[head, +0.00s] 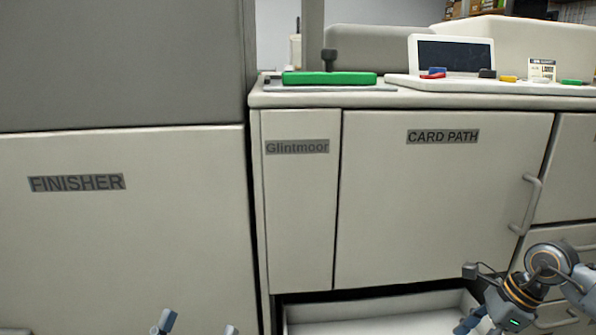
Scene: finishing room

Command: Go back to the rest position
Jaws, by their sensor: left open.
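My left gripper (198,327) shows only as two blue-grey fingertips at the bottom edge, left of centre, in front of the FINISHER panel (100,235). The fingertips are well apart with nothing between them, so it is open and empty. My right arm comes in at the lower right, and its gripper (473,325) is mostly cut off by the bottom edge, beside the open drawer. Whether the right gripper is open or shut is hidden.
An open pale drawer (385,308) juts out below the CARD PATH door (440,190), which is shut with a handle (526,205). Left of it is the Glintmoor panel (298,210). On top are a green bar (328,78), a screen (455,54) and small coloured items.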

